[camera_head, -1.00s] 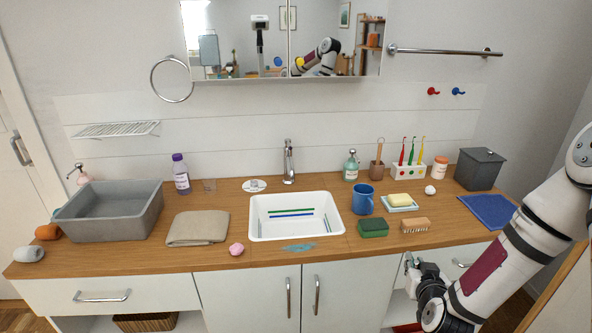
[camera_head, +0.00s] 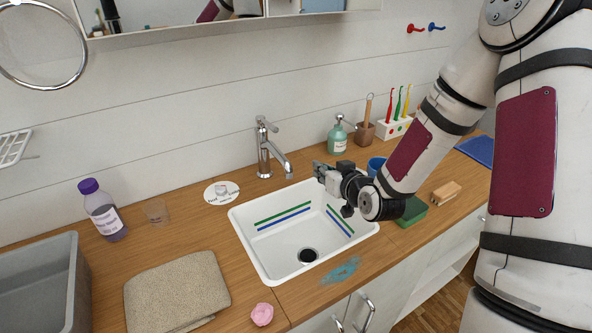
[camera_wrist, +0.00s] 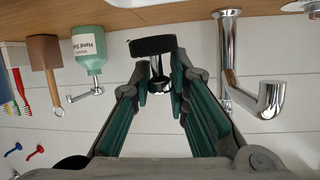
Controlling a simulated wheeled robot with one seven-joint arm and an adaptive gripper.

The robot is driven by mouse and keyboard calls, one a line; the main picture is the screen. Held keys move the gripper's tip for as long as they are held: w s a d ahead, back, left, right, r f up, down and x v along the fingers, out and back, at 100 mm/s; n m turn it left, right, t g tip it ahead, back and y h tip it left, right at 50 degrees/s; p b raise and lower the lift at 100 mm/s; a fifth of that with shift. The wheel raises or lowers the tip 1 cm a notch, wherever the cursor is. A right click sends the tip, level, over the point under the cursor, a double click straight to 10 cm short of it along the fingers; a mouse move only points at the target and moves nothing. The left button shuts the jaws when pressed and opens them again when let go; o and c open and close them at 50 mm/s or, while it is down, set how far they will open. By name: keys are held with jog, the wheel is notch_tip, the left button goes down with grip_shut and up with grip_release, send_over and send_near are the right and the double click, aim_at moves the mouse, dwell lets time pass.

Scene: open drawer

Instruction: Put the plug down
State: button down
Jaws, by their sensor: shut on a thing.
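The plug, a black disc with a chrome stem (camera_wrist: 153,45), shows in the wrist view between the fingertips. My gripper (camera_wrist: 160,86) is shut on its stem. In the head view my gripper (camera_head: 318,172) is above the right back part of the white sink (camera_head: 262,262), to the right of the tap (camera_head: 264,150). I cannot make out the plug there. The sink's dark drain hole (camera_head: 308,256) is uncovered. A round white marker with printed words (camera_head: 215,198) lies on the counter left of the tap; a small greyish shape shows on it.
A soap bottle (camera_head: 337,140), a brown cup with a brush (camera_head: 365,133) and a blue mug (camera_head: 376,163) stand right of the sink. A green sponge (camera_head: 412,211) is partly behind my arm. Left are a purple-capped bottle (camera_head: 106,218), a glass (camera_head: 157,213) and a folded towel (camera_head: 178,288).

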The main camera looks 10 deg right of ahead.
jog(key=shift+w+d+f+y+b, duration=0.3)
jog(key=shift+w+b, duration=0.2)
jog(key=shift+b, duration=0.2)
jog(key=b, duration=0.1)
jog(key=d+y+b, duration=0.1)
jog(key=b, duration=0.1)
jog(key=shift+s+n, duration=0.2)
jog(key=shift+n, duration=0.1)
jog(key=b, duration=0.2)
send_over(302, 164)
jog(key=shift+f, duration=0.65)
jog(key=shift+a+f, duration=0.1)
jog(key=shift+f, duration=1.6)
jog(key=shift+f, duration=0.2)
jog(key=c, duration=1.6)
grip_release()
jog(key=shift+o, duration=0.3)
jog(key=shift+r, duration=0.1)
